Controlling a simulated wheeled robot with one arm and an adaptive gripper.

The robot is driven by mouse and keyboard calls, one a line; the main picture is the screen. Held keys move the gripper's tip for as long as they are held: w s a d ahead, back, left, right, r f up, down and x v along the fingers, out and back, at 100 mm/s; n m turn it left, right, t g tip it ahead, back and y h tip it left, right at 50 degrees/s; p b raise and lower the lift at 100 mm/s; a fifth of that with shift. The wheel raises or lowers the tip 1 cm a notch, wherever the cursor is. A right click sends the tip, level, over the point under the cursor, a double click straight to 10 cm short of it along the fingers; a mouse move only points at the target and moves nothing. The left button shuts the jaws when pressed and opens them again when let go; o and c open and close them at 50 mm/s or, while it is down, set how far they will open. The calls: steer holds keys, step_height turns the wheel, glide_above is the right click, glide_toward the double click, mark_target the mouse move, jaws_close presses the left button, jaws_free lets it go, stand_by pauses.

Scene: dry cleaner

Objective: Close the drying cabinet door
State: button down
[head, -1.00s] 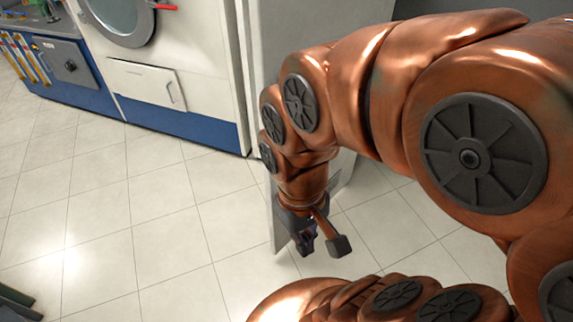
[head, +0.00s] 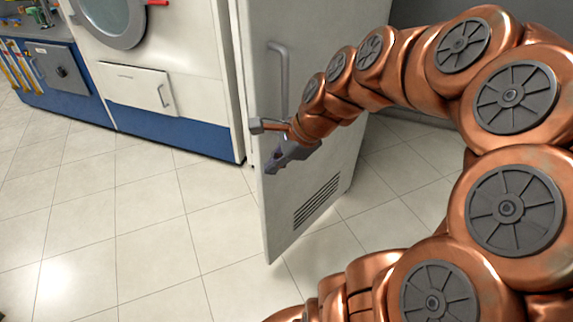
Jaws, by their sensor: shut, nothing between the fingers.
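The drying cabinet door (head: 305,190) is a tall, light grey panel standing ajar at the centre of the head view. It has a vertical bar handle (head: 279,75) near its left edge and a dark slotted vent (head: 317,200) low down. My gripper (head: 272,165) is shut and empty. It is below the handle, at the door's left edge, in front of the panel. I cannot tell whether it touches the door. My copper arm hides part of the door's upper right and the cabinet behind it.
A white and blue machine (head: 165,60) with a round door (head: 108,18) and a small lower hatch (head: 135,86) stands at the left. A blue unit (head: 60,70) with tools is farther left. The tiled floor (head: 130,220) in front is clear.

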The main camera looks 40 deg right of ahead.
steer(key=w+d+f+m+t+h+b, duration=0.1)
steer(key=d+f+m+t+b, duration=0.1)
steer(key=d+m, duration=0.45)
steer(key=d+f+m+t+h+b, duration=0.1)
steer(key=d+f+m+t+b, duration=0.15)
steer(key=d+m, duration=0.4)
steer(key=w+f+n, duration=0.1)
steer(key=w+f, duration=0.5)
steer(key=w, duration=0.5)
steer(key=shift+f+n+g+b, duration=0.25)
steer(key=shift+n+g+b, duration=0.15)
steer(key=shift+g, duration=0.05)
